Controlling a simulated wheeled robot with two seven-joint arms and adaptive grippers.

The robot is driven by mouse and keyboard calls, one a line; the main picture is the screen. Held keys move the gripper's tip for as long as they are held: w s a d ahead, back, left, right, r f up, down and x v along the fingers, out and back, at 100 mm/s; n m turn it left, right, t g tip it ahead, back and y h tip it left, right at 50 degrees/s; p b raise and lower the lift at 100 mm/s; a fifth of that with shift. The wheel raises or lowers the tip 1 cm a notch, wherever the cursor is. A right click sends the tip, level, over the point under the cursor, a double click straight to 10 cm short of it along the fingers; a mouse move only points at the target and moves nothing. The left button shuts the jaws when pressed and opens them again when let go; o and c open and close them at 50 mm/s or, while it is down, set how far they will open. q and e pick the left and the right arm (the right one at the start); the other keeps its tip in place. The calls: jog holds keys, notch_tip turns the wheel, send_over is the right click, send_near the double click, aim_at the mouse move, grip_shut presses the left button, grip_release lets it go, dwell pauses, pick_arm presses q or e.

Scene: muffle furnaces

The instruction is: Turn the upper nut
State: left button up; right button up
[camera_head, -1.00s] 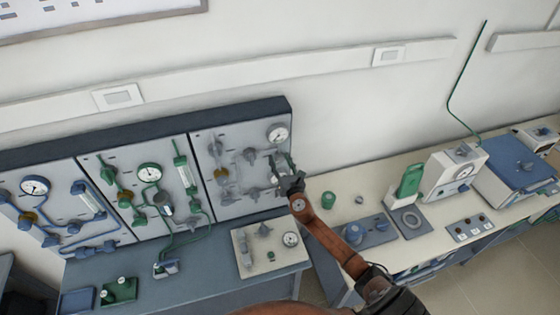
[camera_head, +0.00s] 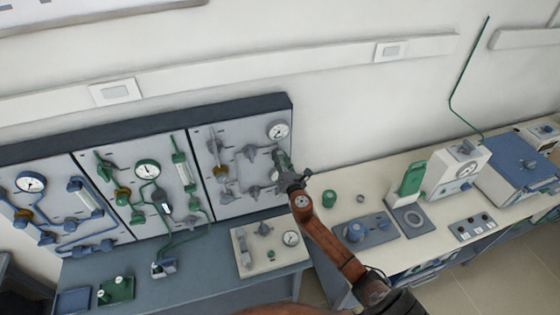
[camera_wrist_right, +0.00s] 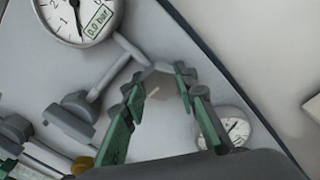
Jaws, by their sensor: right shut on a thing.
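The upper nut (camera_wrist_right: 160,82) looks like a pale grey faceted piece on a pipe joint below the pressure gauge in the right wrist view. My right gripper (camera_wrist_right: 158,88) has its green-and-grey fingers on either side of it, shut on it. In the head view, my right gripper (camera_head: 279,156) is at the right edge of the right-hand panel (camera_head: 232,200), below the panel's upper gauge (camera_head: 277,131). There the gripper hides the nut. My left gripper is not in view.
The right wrist view shows the gauge (camera_wrist_right: 78,15) reading 0.0 bar and a second gauge (camera_wrist_right: 228,126) beside the right finger. Grey valves (camera_head: 253,190) stick out left of my gripper. A bench (camera_head: 340,185) with small instruments stands at right.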

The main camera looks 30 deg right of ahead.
jog(key=o, duration=1.2)
jog(key=shift+c, duration=0.2)
jog(key=v, duration=1.2)
jog(key=shift+f, duration=0.1)
